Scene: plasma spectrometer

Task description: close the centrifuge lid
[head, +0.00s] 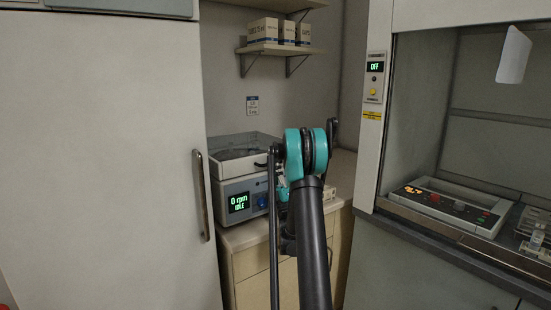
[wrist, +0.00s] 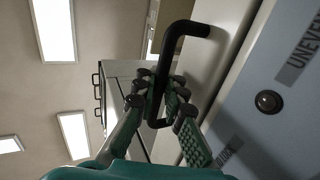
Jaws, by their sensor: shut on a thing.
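The centrifuge (head: 228,187) stands on the counter in the head view, a pale box with a green display reading 0 rpm and idle. Its clear-topped lid (head: 240,151) lies low over the body; I cannot tell whether a small gap is left at its front. My gripper (wrist: 166,92) is shut on the black lid handle (wrist: 181,36) in the wrist view. The fingers are wrapped around the bar of the handle. In the head view my arm hides most of the gripper and the right side of the centrifuge.
A tall pale cabinet (head: 100,150) with a vertical handle stands close on the left. A fume hood with a control box (head: 450,205) inside is on the right. A shelf (head: 280,48) with boxes hangs above. Drawers (head: 250,262) are under the counter.

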